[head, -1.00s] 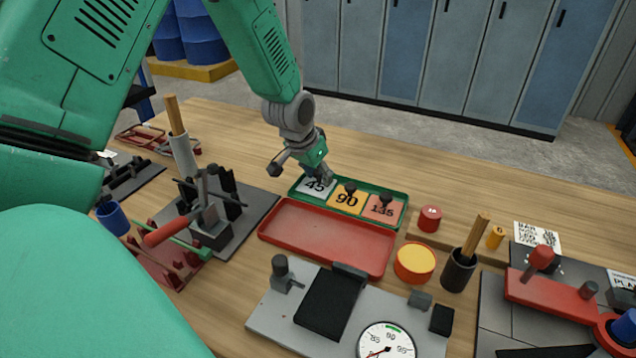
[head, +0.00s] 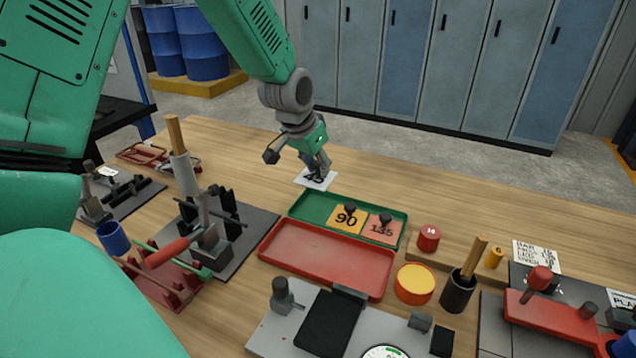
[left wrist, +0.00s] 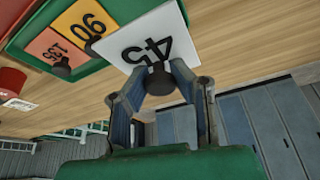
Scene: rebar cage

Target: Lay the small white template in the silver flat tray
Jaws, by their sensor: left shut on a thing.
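The small white template (head: 316,179), marked 45, is held in the air by my left gripper (head: 318,167), just above and behind the left end of the green tray. In the left wrist view the template (left wrist: 128,38) hangs from its dark knob (left wrist: 160,80), with the gripper's fingers (left wrist: 160,98) shut around that knob. The yellow 90 template (head: 347,219) and the orange 135 template (head: 385,229) lie in the green tray (head: 308,209). No silver flat tray can be made out for certain in these views. My right gripper is not in view.
An empty red tray (head: 325,262) lies in front of the green tray. A grey fixture (head: 225,230) with upright posts and a red handle stands to the left. A gauge plate (head: 270,322), yellow-topped red tin (head: 415,283) and black cup (head: 458,296) are nearer. Bare wood lies behind the green tray.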

